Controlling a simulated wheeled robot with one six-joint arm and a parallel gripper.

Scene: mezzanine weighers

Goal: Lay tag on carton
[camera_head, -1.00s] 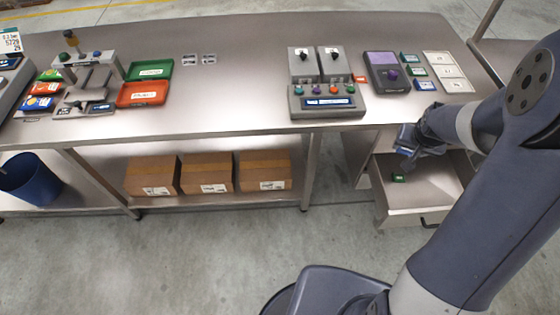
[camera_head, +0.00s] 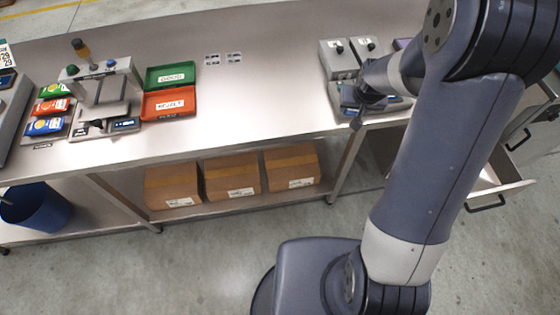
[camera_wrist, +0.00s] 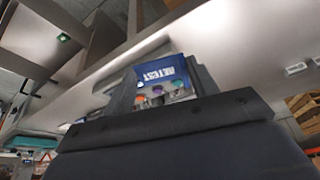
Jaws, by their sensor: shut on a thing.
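My gripper (camera_head: 358,112) hangs in front of the bench edge, by the button box, in the head view. It is shut on a blue-and-white tag, seen in the wrist view (camera_wrist: 160,72) with white lettering that looks like "RETEST". In the wrist view the dark fingers of my gripper (camera_wrist: 160,88) stand on either side of it. Small coloured round spots show just below the lettering. Three brown cartons with white labels sit on the lower shelf: left (camera_head: 172,186), middle (camera_head: 232,178) and right (camera_head: 292,167). My gripper is above and right of them, apart from them.
Open green (camera_head: 172,76) and red (camera_head: 169,103) trays lie on the bench. Grey switch boxes (camera_head: 338,58) and the button box (camera_head: 398,104) stand near my arm. The open drawer (camera_head: 510,187) is partly hidden by my arm. A blue bin (camera_head: 35,208) stands left; the front floor is clear.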

